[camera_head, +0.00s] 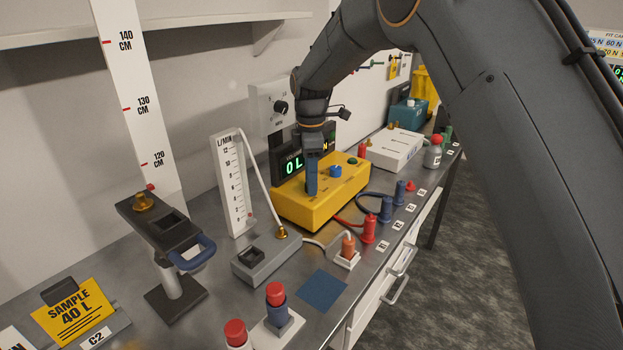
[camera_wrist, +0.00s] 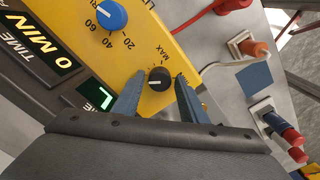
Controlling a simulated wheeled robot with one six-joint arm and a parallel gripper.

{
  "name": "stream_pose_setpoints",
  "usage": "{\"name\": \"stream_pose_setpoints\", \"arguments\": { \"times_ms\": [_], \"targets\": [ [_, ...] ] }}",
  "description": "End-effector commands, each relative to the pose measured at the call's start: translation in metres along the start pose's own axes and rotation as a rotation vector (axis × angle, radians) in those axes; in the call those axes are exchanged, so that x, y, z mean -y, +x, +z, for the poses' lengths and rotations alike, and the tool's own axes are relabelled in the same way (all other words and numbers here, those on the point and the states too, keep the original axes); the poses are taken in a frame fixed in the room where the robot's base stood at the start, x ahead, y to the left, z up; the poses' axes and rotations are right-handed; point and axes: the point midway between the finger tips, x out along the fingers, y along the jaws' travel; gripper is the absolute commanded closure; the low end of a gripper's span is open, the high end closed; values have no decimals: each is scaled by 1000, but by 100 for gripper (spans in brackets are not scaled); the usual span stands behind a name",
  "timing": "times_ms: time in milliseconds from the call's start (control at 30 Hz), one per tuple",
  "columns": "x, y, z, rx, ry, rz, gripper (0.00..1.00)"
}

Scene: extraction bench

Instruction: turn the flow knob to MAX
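The yellow pump box (camera_head: 290,206) stands on the metal bench, and its panel (camera_wrist: 192,30) fills the top of the wrist view. A small black flow knob (camera_wrist: 159,78) sits near its edge, with a white pointer mark toward the left of the picture. The word MAX (camera_wrist: 165,50) is printed above it. My gripper (camera_wrist: 161,82) is open, its two blue fingertips on either side of the knob with a small gap at each side. In the head view my gripper (camera_head: 312,190) reaches down over the box and hides the black knob.
A blue dial (camera_wrist: 111,15) numbered 20, 40, 60 is close by on the panel. Dark displays (camera_head: 293,164) stand behind the box. A white flow scale (camera_head: 232,185), a grey block (camera_head: 262,262) and red and blue plugs (camera_head: 369,229) surround it.

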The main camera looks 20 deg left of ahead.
Motion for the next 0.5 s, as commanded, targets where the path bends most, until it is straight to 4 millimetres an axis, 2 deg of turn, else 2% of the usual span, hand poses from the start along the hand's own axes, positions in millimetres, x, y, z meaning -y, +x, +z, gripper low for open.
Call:
{"name": "stream_pose_setpoints", "arguments": {
  "times_ms": [33, 167, 200, 500],
  "targets": [
    [0, 0, 0, 0, 0, 0, 70],
    [0, 0, 0, 0, 0, 0, 92],
    [0, 0, 0, 0, 0, 0, 95],
    [0, 0, -1, 0, 42, -1, 95]
  ]
}}
